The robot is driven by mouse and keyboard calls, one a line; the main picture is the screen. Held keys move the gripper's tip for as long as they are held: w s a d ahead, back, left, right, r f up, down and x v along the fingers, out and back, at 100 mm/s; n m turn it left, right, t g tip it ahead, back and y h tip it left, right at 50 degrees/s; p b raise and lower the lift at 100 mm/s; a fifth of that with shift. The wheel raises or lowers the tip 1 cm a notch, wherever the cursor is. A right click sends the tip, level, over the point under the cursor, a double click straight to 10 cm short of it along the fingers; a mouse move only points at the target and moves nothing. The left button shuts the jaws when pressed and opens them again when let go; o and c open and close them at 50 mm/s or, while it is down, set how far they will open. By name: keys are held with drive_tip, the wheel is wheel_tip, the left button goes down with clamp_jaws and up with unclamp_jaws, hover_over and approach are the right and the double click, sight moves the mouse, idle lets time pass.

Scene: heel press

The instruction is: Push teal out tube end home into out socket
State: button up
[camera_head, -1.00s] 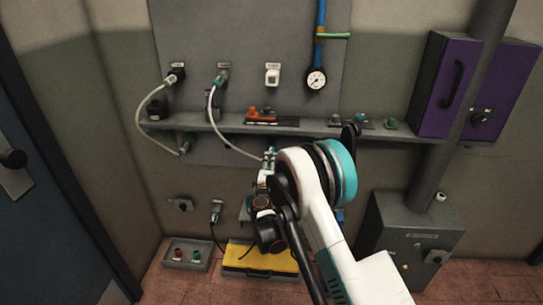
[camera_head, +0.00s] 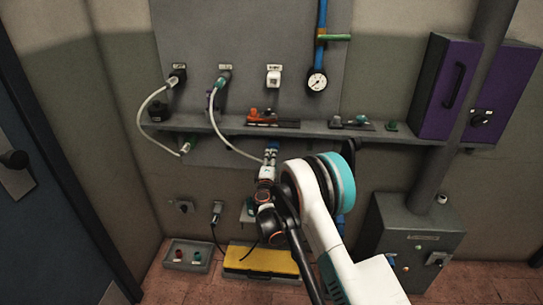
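My gripper (camera_head: 271,152) is at the wall just under the shelf, small and partly blocked by my own arm. A white tube (camera_head: 222,133) hangs from a wall fitting (camera_head: 224,76) and curves down to my gripper. Its lower end is at the fingers, and I cannot tell whether they are closed on it. I cannot make out which socket is the out socket; labels are too small to read.
The grey shelf (camera_head: 213,127) carries an orange-red item (camera_head: 262,115) and small green knobs. A gauge (camera_head: 317,82) hangs on a blue pipe. A purple cabinet (camera_head: 440,85) is at right. A yellow-topped box (camera_head: 262,259) and grey tray (camera_head: 187,256) are below.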

drive_tip(key=shift+w+d, duration=0.1)
drive_tip(key=shift+w, duration=2.05)
drive_tip(key=shift+c, duration=0.6)
clamp_jaws()
drive_tip(key=shift+s, duration=0.1)
drive_tip(key=shift+s, duration=2.9)
drive_tip(key=shift+s, duration=0.15)
